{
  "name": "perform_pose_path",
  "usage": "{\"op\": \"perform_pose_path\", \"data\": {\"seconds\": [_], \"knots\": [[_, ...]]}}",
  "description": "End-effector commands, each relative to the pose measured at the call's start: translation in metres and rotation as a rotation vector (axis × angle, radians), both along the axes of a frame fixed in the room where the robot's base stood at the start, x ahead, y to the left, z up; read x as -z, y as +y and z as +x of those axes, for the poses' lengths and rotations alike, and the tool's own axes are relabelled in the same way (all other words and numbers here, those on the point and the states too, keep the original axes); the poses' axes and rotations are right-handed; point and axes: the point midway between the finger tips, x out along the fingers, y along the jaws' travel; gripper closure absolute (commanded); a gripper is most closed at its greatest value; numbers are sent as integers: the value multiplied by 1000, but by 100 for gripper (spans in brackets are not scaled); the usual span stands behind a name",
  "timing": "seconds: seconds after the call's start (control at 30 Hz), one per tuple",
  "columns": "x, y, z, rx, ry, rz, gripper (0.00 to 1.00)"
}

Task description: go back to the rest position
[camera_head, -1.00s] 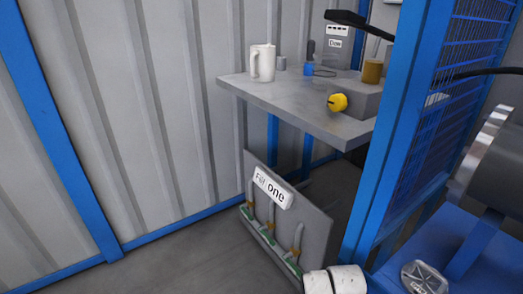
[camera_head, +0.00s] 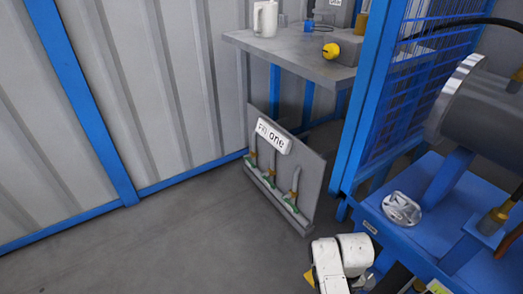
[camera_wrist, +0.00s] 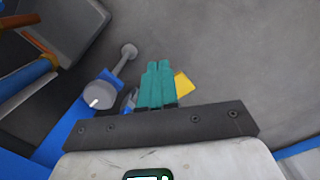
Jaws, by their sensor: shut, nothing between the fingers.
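My gripper shows in the wrist view with its two teal fingers (camera_wrist: 157,84) side by side and touching, nothing between them. It points at grey floor, with a yellow patch (camera_wrist: 183,84) just right of the fingers. In the head view white links of my arm show at the bottom centre, in front of the grey panel labelled "Fill one"; the fingers are hidden there.
The panel (camera_head: 311,180) with several hoses stands on the floor. A blue bench (camera_head: 440,222) with a large grey cylinder (camera_head: 480,112) is close on the right. Floor at left is clear.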

Motion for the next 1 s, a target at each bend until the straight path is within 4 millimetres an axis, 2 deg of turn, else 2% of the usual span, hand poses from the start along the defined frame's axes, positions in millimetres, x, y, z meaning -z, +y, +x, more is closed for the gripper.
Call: {"op": "perform_pose_path", "data": {"seconds": [0.27,0.37,0.47,0.6,0.8,1.0], "knots": [[-2,-34,-31,26,-30,-31,100],[-5,-48,-49,35,-45,-44,100],[-10,-61,-71,45,-64,-56,100],[-22,-77,-120,57,-92,-65,100],[-47,-78,-185,68,-132,-46,100],[-72,-67,-231,77,-158,-13,100]]}}
